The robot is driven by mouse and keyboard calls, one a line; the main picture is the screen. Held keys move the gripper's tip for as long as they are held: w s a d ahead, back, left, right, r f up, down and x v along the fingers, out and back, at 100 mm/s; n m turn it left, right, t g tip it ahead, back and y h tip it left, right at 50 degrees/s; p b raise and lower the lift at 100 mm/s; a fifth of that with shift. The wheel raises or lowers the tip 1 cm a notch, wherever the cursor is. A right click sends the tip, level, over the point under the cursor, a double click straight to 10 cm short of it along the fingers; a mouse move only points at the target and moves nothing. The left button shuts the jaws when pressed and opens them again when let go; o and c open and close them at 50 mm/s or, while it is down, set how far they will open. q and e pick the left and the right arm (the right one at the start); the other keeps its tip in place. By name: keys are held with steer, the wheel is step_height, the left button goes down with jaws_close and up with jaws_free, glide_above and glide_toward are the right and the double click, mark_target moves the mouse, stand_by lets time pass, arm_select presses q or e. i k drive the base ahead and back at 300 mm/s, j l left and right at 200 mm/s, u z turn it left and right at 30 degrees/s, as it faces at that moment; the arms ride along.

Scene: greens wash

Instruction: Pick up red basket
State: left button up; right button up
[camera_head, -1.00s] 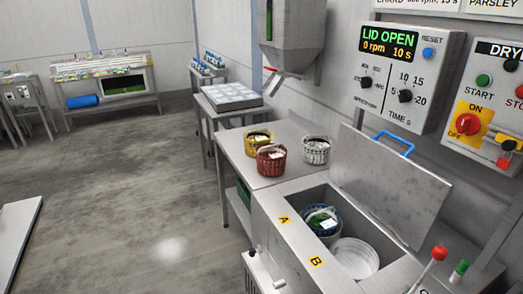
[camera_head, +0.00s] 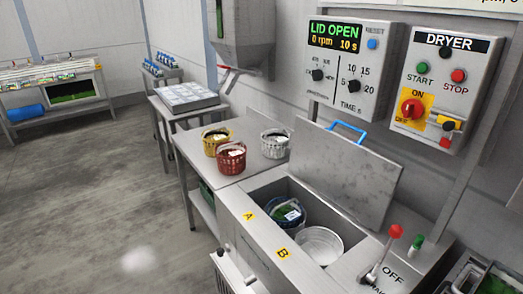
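The red basket (camera_head: 231,158) stands upright on a grey metal table (camera_head: 194,150), near its front right part. It has a white label, and its contents are too small to make out. A yellow basket (camera_head: 216,141) is close behind it to the left. A white-grey basket (camera_head: 275,145) stands to its right, a little apart. Neither of my grippers shows in the head view.
The spin dryer (camera_head: 262,232) has its lid (camera_head: 345,165) raised; a blue basket (camera_head: 288,212) sits in its A side and a white basket (camera_head: 319,244) in its B side. A red-knobbed lever (camera_head: 395,232) stands up at right. Floor (camera_head: 90,210) at left is clear.

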mark_target(235, 165)
steer(key=i+j+z, duration=0.1)
steer(key=j, duration=0.3)
steer(key=i+j+z, duration=0.1)
steer(key=j, duration=0.35)
steer(key=i+j, duration=0.2)
steer(key=j, duration=0.25)
steer(key=i+j+z, duration=0.15)
steer(key=j, duration=0.3)
steer(key=j+z, duration=0.1)
steer(key=j, duration=0.35)
steer(key=i, duration=0.05)
